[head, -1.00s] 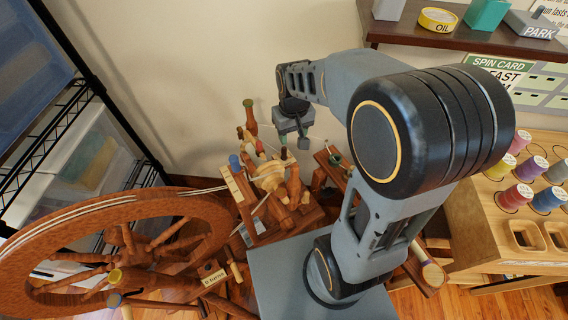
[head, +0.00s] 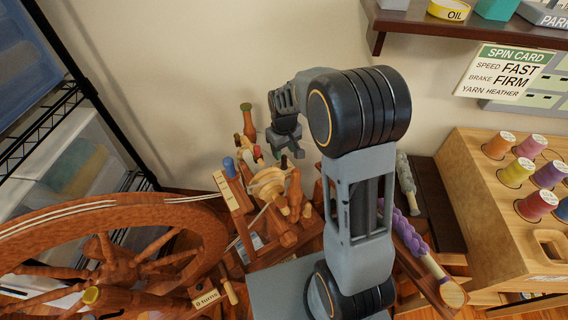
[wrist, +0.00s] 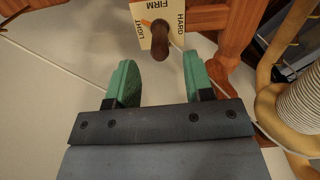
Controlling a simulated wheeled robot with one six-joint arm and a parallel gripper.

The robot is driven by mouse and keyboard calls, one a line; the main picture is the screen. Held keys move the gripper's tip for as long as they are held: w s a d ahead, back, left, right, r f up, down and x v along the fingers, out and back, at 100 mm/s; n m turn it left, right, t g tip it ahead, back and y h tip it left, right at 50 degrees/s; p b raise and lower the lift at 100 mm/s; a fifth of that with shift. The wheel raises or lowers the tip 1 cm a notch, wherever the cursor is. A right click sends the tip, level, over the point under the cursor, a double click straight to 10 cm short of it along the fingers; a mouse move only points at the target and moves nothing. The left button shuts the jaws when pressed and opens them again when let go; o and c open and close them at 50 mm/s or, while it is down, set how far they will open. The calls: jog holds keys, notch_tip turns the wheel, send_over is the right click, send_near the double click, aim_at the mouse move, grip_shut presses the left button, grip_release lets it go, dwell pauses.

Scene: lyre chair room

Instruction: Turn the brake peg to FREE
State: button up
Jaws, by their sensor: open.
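The brake peg (wrist: 160,40) is dark brown and stands out from a pale plate (wrist: 140,38) at the top of the wrist view. The plate reads LIGHT, FIRM and HARD; no FREE label shows, and the plate's top is cut off. My gripper (wrist: 160,68) is open, with green finger pads on either side of the peg's line. The peg's end lies just beyond the fingertips, apart from both. In the head view my gripper (head: 286,148) hangs over the spinning wheel's upper parts, and I cannot make out the brake plate there.
Wooden uprights (wrist: 233,35) stand close on the right, with a wound bobbin (wrist: 300,100) beyond. The large drive wheel (head: 110,235) is at left. A spin card (head: 505,72) reads SPEED FAST, BRAKE FIRM, YARN HEATHER. A spool rack (head: 480,215) stands at right.

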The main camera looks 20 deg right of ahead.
aim_at(284, 156)
jog(key=shift+f+b, duration=0.65)
jog(key=shift+f, duration=2.25)
grip_shut()
